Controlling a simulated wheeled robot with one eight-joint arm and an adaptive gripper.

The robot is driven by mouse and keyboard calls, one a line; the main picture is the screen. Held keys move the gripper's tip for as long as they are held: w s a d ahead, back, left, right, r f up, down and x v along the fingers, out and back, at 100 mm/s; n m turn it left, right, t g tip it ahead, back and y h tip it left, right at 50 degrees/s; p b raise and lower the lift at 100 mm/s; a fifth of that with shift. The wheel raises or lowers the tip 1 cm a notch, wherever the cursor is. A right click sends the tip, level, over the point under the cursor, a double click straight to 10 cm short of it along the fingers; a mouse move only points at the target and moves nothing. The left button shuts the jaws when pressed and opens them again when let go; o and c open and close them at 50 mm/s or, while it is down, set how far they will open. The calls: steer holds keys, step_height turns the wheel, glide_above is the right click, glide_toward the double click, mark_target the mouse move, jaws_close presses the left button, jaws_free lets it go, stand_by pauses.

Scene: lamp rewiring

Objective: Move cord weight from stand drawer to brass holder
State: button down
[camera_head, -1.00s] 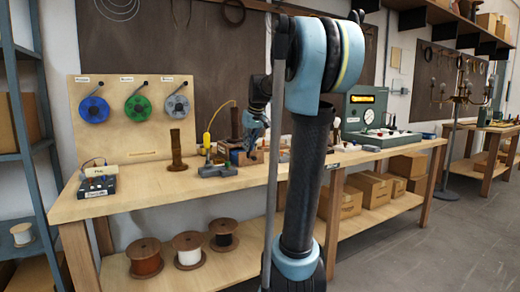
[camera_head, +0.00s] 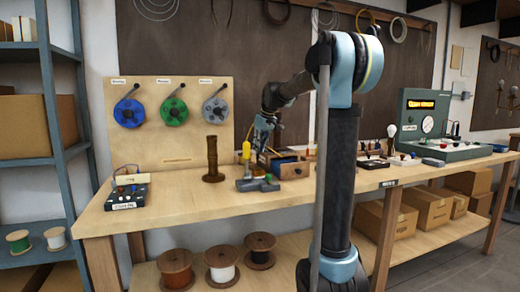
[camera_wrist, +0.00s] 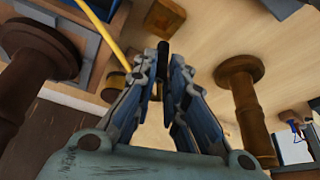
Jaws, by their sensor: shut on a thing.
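My gripper (camera_head: 262,150) hangs over the workbench, just left of a small wooden stand (camera_head: 293,170) with a drawer. In the wrist view my gripper (camera_wrist: 165,75) is shut on a slim dark piece, which looks like the cord weight (camera_wrist: 163,50). It points away from the fingers, and its grip end is hidden between them. The drawer's inside is not clear.
A brown turned post (camera_head: 212,160) stands left of my gripper. The wrist view shows brown posts on both sides, left (camera_wrist: 30,75) and right (camera_wrist: 243,95). A yellow-topped tool (camera_head: 246,150) is close by.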

steer(key=shift+w+d+f, duration=0.1)
steer(key=shift+w+f, duration=0.05)
steer(key=shift+w, duration=0.05)
steer(key=shift+f, duration=3)
steer(key=shift+f, duration=0.45)
steer(key=c, duration=1.6)
jaws_free()
steer(key=shift+o, duration=0.2)
